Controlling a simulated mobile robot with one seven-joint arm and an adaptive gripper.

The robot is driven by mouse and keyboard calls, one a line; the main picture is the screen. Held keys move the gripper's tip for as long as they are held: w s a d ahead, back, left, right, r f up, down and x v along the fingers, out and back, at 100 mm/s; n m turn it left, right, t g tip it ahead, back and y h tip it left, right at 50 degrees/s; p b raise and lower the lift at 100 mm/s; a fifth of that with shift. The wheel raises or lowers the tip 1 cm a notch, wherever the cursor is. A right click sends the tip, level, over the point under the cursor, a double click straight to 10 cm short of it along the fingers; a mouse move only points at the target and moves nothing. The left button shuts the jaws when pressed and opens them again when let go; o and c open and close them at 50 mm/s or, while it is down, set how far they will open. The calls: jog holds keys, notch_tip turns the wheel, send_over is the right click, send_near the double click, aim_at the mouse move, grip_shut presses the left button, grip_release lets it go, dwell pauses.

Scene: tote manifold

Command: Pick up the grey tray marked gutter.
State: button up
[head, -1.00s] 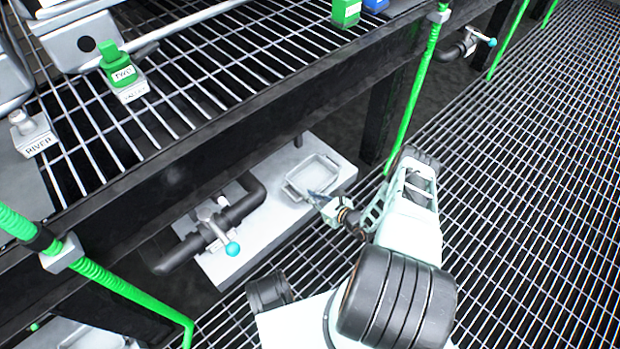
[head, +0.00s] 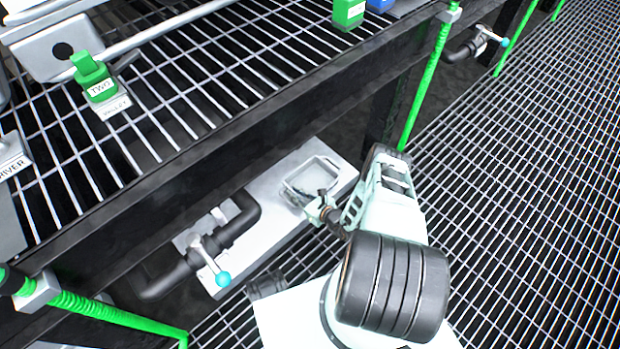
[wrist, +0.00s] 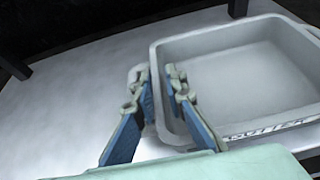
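The grey tray marked gutter (wrist: 245,75) is a shallow, empty rectangular tray with a raised rim. Its lettering faces the near side and is only partly readable in the wrist view. In the head view the tray (head: 332,160) sits on a pale slab below the grating shelf. My gripper (wrist: 158,73) is at the tray's left end. In the head view my gripper (head: 298,192) partly covers the tray's near corner.
The pale slab (head: 270,225) also has a dark pipe with a blue-tipped valve (head: 222,278) left of the tray. The black shelf beam (head: 200,165) runs above. A green post (head: 425,85) stands to the right. Grated floor (head: 520,170) is open at right.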

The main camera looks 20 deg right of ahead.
jog(key=shift+w+a+f, duration=0.15)
jog(key=shift+w, duration=0.1)
jog(key=shift+c, duration=0.6)
grip_shut()
